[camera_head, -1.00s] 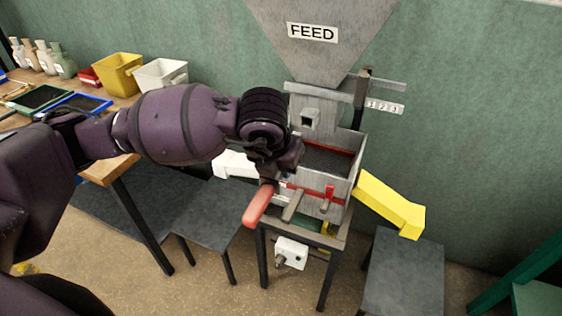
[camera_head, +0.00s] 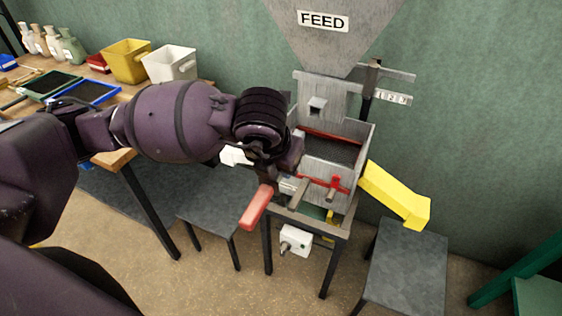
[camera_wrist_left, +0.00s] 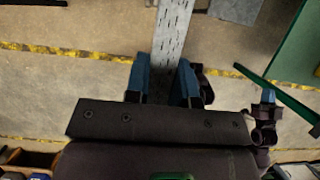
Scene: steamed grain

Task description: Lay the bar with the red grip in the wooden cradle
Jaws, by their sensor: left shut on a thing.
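The bar with the red grip shows its salmon-red end (camera_head: 257,207) in the head view, sticking out toward the lower left in front of the machine. My left gripper (camera_head: 270,176) is at the top of this red piece, by the machine's front left corner. In the left wrist view a grey speckled metal strip (camera_wrist_left: 174,35) runs up from between the two blue fingers of my left gripper (camera_wrist_left: 162,72); they are shut on the bar. Much of the bar is hidden by the wrist in the head view. I cannot make out the wooden cradle for certain. My right gripper is not in view.
The feed machine (camera_head: 330,160) has a yellow chute (camera_head: 398,195) on its right and a white one partly behind my arm. Low grey tables (camera_head: 410,265) flank it. The wooden bench at left holds a yellow bin (camera_head: 125,63), a white bin (camera_head: 170,66), trays and bottles.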

